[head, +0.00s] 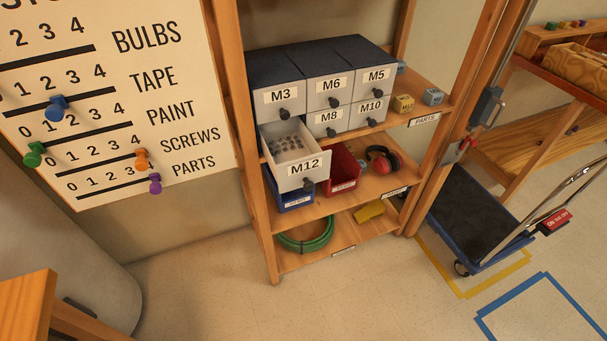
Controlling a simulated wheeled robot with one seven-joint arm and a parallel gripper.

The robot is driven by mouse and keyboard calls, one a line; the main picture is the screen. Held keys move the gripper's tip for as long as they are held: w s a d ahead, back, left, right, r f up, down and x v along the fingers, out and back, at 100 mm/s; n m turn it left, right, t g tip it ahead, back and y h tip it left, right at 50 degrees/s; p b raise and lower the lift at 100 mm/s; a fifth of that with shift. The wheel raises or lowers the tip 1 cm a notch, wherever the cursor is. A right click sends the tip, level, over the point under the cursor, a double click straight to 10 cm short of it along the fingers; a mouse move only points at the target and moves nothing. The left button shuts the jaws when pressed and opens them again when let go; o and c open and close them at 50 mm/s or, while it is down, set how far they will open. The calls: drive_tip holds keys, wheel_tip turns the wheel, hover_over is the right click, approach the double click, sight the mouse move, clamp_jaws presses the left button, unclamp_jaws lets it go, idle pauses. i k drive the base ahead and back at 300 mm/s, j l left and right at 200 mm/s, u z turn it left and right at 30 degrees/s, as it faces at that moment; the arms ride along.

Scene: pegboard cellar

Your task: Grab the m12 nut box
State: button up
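A drawer labelled M12 (303,172) is pulled out from the lower left of a grey drawer cabinet (322,62) on a wooden shelf unit. Small grey pieces (287,142) lie inside it. Another small grey-blue item (402,67) shows partly behind. I cannot tell which of these is the M12 nut box. My gripper is not in view.
Below are a blue bin (291,197), a red bin (343,168), red earmuffs (383,159) and a green hose (306,236). A platform cart (470,215) stands right of the shelf unit. The floor (210,285) in front is clear.

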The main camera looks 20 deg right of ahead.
sight(404, 104)
drive_tip(key=i+l+z, duration=0.3)
drive_tip(key=i, duration=0.15)
drive_tip(key=i+l+z, duration=0.3)
drive_tip(key=i, duration=0.15)
